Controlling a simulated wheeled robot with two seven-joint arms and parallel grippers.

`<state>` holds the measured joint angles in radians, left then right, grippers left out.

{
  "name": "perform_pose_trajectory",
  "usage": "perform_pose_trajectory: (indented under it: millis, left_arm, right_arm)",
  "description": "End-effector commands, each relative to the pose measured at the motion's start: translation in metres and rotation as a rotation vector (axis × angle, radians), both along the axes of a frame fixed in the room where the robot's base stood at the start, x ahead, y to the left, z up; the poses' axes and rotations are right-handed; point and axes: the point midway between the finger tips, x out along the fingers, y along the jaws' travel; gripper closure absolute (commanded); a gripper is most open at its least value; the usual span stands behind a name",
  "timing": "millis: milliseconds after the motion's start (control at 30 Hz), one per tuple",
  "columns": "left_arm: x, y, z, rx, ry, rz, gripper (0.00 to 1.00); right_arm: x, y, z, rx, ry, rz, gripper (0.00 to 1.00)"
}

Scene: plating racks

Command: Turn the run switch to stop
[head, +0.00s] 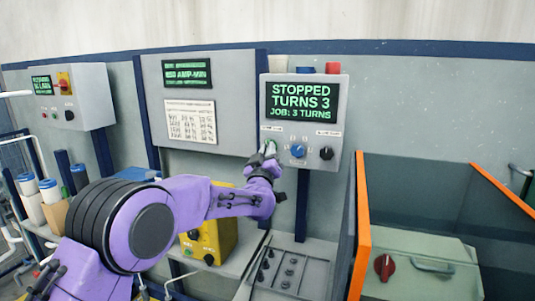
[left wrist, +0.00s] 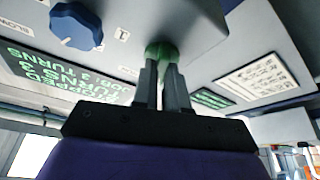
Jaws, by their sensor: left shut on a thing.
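The grey control box (head: 345,100) has a screen (head: 302,102) reading "STOPPED, TURNS 3, JOB: 3 TURNS". A green knob (left wrist: 161,48) is on its face, at the lower left in the head view. My left gripper (head: 268,152) is shut on this green knob; the two fingers (left wrist: 161,70) close around it in the left wrist view. The fingers hide part of the knob, so its pointer direction cannot be told. A blue knob (head: 298,151) and a black knob (head: 326,154) sit to its right. My right gripper is not in view.
A red block (head: 333,68) and a blue block (head: 305,70) top the box. A grey panel with a printed sheet (head: 190,121) is to its left. An orange-edged enclosure (head: 361,230) stands at right. A yellow box (head: 222,236) is behind my left arm.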

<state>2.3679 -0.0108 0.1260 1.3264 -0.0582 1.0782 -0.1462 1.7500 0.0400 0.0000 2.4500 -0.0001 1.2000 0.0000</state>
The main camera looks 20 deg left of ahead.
Motion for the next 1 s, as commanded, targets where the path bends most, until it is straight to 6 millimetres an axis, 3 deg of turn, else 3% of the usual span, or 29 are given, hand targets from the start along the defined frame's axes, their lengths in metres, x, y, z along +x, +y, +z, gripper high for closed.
perform_pose_trajectory:
  millis: [400,967,1000]
  left_arm:
    - [0.0001,-0.0009,-0.0001,-0.185,0.008,-0.001,1.0]
    - [0.0,-0.0007,-0.0003,-0.215,0.009,0.0,1.0]
    - [0.0,-0.0007,-0.0003,-0.215,0.009,0.0,0.78]
  right_arm:
    - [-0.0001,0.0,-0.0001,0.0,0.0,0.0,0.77]
    - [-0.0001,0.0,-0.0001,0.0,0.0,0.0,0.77]
    - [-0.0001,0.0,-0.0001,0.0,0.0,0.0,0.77]
